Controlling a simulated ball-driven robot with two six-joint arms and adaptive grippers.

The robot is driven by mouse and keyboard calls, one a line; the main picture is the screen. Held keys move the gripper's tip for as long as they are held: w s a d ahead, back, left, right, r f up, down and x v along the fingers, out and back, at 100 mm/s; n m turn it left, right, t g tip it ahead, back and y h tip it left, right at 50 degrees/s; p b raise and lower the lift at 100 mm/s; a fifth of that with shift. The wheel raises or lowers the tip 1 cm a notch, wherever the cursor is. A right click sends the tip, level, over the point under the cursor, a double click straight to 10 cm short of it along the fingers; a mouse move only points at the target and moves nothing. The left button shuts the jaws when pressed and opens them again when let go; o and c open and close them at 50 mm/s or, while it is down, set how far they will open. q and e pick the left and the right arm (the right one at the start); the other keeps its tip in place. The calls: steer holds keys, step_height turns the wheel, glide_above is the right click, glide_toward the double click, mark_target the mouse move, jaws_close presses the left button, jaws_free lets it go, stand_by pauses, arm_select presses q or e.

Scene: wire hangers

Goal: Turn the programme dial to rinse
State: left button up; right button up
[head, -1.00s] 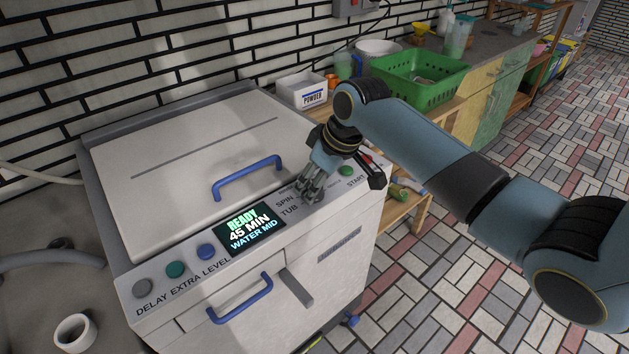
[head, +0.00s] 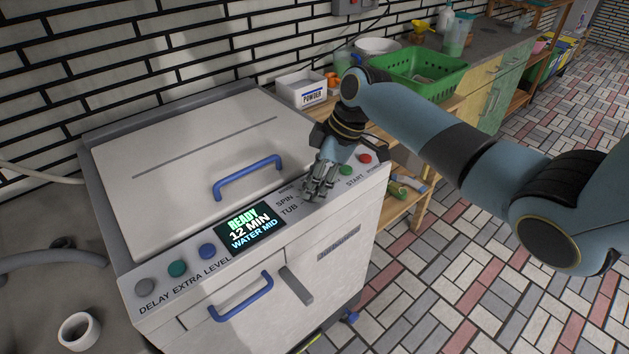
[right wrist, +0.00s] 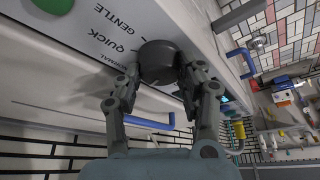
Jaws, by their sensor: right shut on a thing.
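The programme dial (right wrist: 158,62) is a dark round knob in the right wrist view, on the white washing machine's (head: 340,245) top panel. My right gripper (right wrist: 157,75) is shut on it, one finger on each side. In the head view the right gripper (head: 318,192) hides the dial. The words GENTLE, QUICK and NORMAL show by the dial in the wrist view; SPIN and TUB show in the head view. I cannot make out a rinse label or the dial's pointer. The display (head: 251,228) reads READY, 12 MIN, WATER MID. My left gripper is out of view.
A green button (head: 346,170) and a red button (head: 365,158) sit right of the gripper. Grey, teal and blue buttons (head: 207,251) lie left of the display. A blue lid handle (head: 247,176) stands behind the panel. A powder box (head: 303,90) and green basket (head: 420,76) are behind.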

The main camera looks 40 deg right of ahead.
steer(key=shift+n, duration=0.5)
steer(key=o, duration=1.1)
steer(key=shift+o, duration=0.2)
steer(key=shift+d, duration=0.1)
steer(key=v, duration=1.2)
steer(key=shift+w, duration=0.2)
